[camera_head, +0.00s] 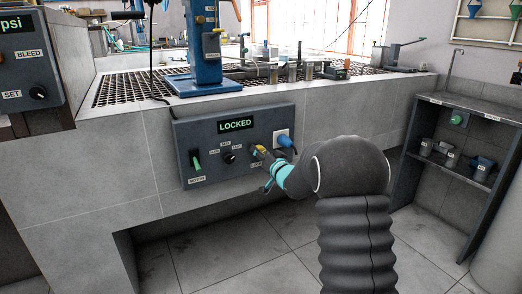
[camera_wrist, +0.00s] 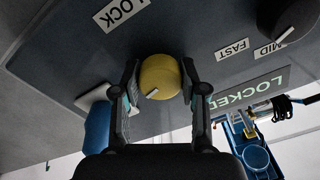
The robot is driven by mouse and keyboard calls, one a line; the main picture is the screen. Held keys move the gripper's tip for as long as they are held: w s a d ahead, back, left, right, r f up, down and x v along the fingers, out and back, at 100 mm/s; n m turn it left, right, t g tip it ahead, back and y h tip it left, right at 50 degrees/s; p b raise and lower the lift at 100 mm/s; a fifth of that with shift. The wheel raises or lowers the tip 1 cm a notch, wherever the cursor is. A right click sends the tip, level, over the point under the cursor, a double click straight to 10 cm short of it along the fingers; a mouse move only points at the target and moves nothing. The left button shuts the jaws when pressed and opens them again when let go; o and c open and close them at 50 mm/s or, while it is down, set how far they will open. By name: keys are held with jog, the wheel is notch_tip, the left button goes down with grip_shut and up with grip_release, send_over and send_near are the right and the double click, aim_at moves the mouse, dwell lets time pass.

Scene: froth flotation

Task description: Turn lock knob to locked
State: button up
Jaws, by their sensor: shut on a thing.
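The control panel (camera_head: 180,140) is a dark grey box on the front of the tiled bench. Its display (camera_head: 237,125) reads LOCKED in green, and it also shows in the wrist view (camera_wrist: 250,92). The yellow lock knob (camera_wrist: 160,76) has a pale pointer mark and sits beside the LOCK label (camera_wrist: 120,12). My gripper (camera_wrist: 160,88) has a finger on each side of the knob and is shut on it. In the head view my gripper (camera_head: 262,158) reaches the panel's right part and partly hides the knob.
On the panel are a green motor switch (camera_head: 196,160) and a black speed knob (camera_head: 230,157). A blue part (camera_head: 284,141) on a white plate sits close right of my gripper. A blue machine stand (camera_head: 206,80) is on the grated bench above. A dark shelf (camera_head: 455,150) stands right.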

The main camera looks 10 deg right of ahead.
jog(key=shift+m+p, duration=0.5)
jog(key=shift+m, duration=1.1)
jog(key=o, duration=1.1)
jog(key=shift+o, duration=0.2)
jog(key=v, duration=1.2)
jog(key=shift+a, duration=0.1)
